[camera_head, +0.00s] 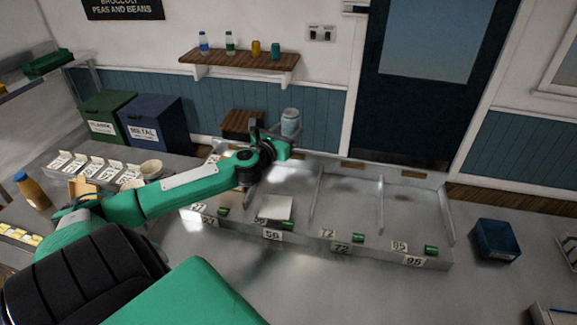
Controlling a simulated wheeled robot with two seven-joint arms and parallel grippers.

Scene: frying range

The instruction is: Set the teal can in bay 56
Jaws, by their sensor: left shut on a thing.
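My left gripper (275,138) is raised over the back of the divided rack (375,250). It is shut on a pale grey-blue can (290,122), which looks upright; its lower part is partly hidden by the gripper. A teal can (276,51) stands at the right end of the wall shelf. Bay 56, marked by a white label (272,235) on the rack's front edge, lies below and in front of the gripper. A white square (275,208) lies in this bay. My right gripper is not in view.
Bays marked 72 (341,248) and 95 (413,261) are to the right and look empty. Upright dividers (315,198) separate the bays. A bowl (152,169) and several white cards stand at left. A dark blue bin (495,239) stands at right.

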